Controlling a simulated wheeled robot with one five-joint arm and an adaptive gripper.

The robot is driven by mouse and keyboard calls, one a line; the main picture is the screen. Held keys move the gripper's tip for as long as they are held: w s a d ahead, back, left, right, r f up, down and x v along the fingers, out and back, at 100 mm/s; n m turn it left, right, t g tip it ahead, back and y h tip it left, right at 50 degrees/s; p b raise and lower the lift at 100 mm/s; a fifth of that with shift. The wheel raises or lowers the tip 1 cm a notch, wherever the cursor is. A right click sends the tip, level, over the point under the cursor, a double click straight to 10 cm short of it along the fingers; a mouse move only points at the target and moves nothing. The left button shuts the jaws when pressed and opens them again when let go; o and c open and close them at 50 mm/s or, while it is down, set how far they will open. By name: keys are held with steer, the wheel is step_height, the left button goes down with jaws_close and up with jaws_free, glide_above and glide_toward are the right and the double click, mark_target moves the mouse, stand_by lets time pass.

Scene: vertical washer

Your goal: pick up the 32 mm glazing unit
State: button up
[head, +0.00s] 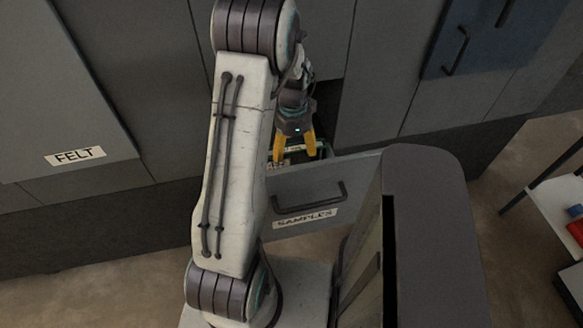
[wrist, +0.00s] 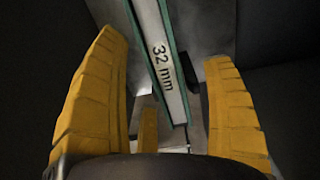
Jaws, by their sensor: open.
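The 32 mm glazing unit (wrist: 174,75) shows in the wrist view as a long pale strip with dark green edges and the label "32 mm". It runs from the top edge down between my yellow fingers. My gripper (wrist: 165,52) is open, with one finger on each side of the unit and visible gaps to it. In the head view my gripper (head: 294,155) points down into the open drawer marked SAMPLES (head: 320,189). Green-edged pieces show around the fingertips there, but I cannot tell which is the 32 mm one.
The drawer front with its dark handle (head: 314,201) stands out from the grey cabinets. A cabinet panel marked FELT (head: 75,156) is at left. A white shelf (head: 558,208) with red and blue items is at right. Dark drawer walls flank the fingers in the wrist view.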

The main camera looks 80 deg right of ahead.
steer(key=shift+a+f, duration=0.1)
steer(key=shift+f, duration=1.75)
steer(key=c, duration=1.4)
steer(key=shift+o, duration=0.2)
steer(key=shift+r, duration=0.1)
